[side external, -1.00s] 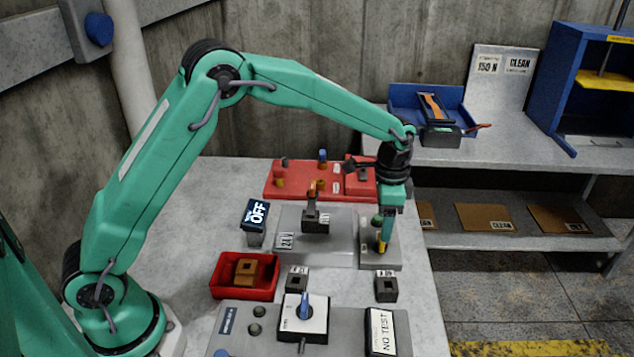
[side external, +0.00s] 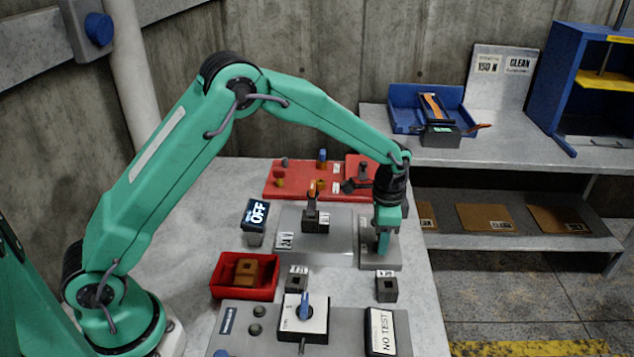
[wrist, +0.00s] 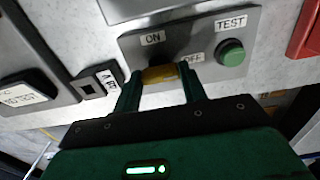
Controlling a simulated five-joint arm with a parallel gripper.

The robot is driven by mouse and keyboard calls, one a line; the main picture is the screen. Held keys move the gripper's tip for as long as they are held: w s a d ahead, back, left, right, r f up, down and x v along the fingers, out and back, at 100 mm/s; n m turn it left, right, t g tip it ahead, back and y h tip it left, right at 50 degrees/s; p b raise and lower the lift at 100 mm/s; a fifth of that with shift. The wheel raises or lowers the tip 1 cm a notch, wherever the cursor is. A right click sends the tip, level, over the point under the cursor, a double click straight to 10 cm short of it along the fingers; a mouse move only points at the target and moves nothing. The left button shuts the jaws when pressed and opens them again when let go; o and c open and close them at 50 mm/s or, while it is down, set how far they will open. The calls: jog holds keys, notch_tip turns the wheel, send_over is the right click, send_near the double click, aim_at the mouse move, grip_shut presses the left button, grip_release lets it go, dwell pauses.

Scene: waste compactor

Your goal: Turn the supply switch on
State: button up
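The supply switch (wrist: 160,74) shows in the wrist view as a yellow lever on a grey plate between ON and OFF labels, below a dark patch. My gripper (wrist: 160,80) straddles the lever, one green finger on each side. The fingers are very close to its sides; I cannot tell whether they press on it. In the side external view my gripper (side external: 382,245) is down at the grey switch plate (side external: 383,263) and hides the lever. A small display (side external: 257,213) reads OFF.
A green TEST button (wrist: 231,52) sits right beside the lever. A grey block with an orange-topped post (side external: 313,205) stands left of my gripper. A red panel (side external: 290,180) lies behind. A red tray (side external: 222,280) and control panel (side external: 240,318) are in front.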

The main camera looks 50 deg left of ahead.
jog(key=shift+c, duration=0.5)
jog(key=shift+n, duration=0.4)
jog(key=n, duration=0.7)
jog(key=shift+r+n, duration=0.1)
jog(key=shift+n, duration=0.3)
jog(key=n, duration=0.4)
jog(key=shift+n, duration=0.3)
jog(key=n, duration=0.4)
jog(key=shift+n, duration=0.4)
